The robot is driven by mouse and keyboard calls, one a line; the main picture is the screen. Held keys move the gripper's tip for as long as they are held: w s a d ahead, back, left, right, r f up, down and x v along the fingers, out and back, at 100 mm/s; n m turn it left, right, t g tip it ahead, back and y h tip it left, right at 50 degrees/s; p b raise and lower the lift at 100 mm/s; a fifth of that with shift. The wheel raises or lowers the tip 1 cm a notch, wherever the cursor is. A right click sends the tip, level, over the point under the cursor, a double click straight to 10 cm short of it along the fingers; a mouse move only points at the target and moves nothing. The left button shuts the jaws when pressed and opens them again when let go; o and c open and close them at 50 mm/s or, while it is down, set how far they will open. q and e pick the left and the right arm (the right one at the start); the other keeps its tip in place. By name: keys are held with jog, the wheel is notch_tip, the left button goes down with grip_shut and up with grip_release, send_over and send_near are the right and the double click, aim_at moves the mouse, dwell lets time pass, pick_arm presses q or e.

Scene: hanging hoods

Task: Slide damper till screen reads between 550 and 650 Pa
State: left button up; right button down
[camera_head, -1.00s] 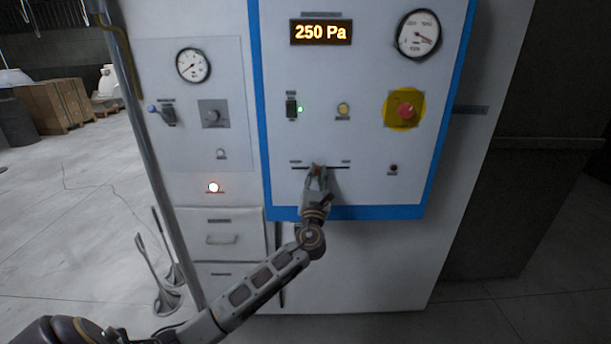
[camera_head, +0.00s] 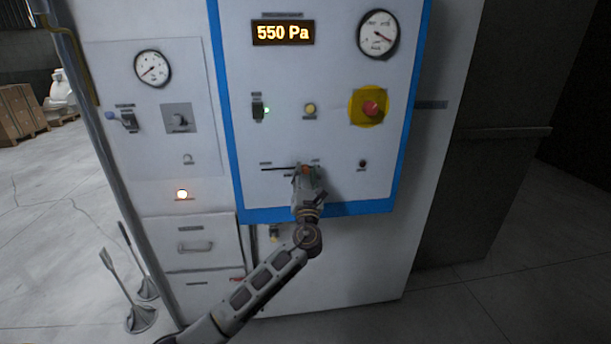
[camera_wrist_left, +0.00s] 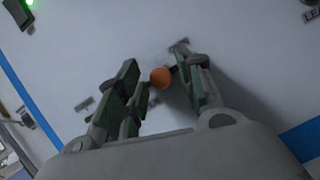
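The blue-edged control panel's amber screen (camera_head: 283,32) reads 550 Pa in the head view. The damper slider has an orange round knob (camera_head: 306,170), near the right end of its dark horizontal slot (camera_head: 278,169). The knob also shows in the left wrist view (camera_wrist_left: 160,77), between the fingertips. My left gripper (camera_head: 307,175) is at the slider, its green-padded fingers (camera_wrist_left: 163,85) apart, one on each side of the knob. The left finger looks close to it and a small gap shows on the right; contact is unclear. My right gripper is out of view.
Above the slot are a red emergency button on yellow (camera_head: 371,108), a yellow button (camera_head: 310,109), a switch with a green light (camera_head: 259,107) and a round gauge (camera_head: 378,35). A side panel with another gauge (camera_head: 152,68) and drawers (camera_head: 193,244) stand left.

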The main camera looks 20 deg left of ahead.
pick_arm(q)
jog(key=shift+s+f, duration=0.1)
dwell(0.3)
jog(key=v, duration=1.1)
jog(key=shift+s+d, duration=0.2)
jog(key=shift+s, duration=0.15)
jog(key=shift+n, duration=0.3)
dwell(0.4)
